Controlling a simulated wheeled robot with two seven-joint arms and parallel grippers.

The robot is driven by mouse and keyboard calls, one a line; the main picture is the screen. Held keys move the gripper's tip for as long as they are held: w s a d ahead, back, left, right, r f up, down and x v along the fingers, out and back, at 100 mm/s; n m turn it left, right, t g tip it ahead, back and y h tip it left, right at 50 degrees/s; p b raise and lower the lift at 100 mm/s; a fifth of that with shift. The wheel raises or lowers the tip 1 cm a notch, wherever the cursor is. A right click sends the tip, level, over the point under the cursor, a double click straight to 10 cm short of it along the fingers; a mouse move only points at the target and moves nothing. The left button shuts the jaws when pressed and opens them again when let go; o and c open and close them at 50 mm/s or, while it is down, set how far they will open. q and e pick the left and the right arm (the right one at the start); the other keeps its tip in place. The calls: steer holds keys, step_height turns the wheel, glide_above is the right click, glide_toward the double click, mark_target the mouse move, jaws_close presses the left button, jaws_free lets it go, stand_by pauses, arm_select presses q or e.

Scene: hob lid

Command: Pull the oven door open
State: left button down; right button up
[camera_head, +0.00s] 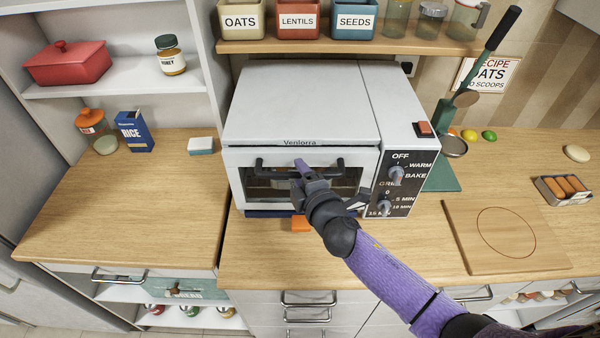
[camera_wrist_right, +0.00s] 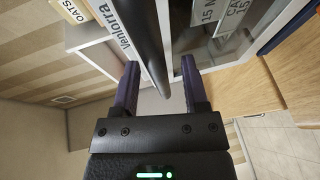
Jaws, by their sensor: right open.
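The white countertop oven (camera_head: 290,105), marked Venlorra, stands on the wooden counter. Its door (camera_head: 245,156) with a dark window looks shut. A black bar handle (camera_head: 258,166) runs across the top of the door. My right gripper (camera_head: 300,172) is at the middle of the handle. In the right wrist view, the handle (camera_wrist_right: 148,45) passes between the two open fingers of my right gripper (camera_wrist_right: 160,75), with gaps visible at the sides. Whether a finger touches it I cannot tell. My right arm hides part of the door's lower right. My left gripper is not in view.
An orange item (camera_head: 301,223) lies on the counter under the door's front. A wooden board (camera_head: 505,235) lies to the right, and a blue rice box (camera_head: 134,132) and a sponge (camera_head: 201,145) to the left. The counter directly left of the oven is mostly clear.

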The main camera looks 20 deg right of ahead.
steer(key=shift+w, duration=0.35)
jaws_close()
steer(key=shift+f, duration=0.1)
stand_by(1.1)
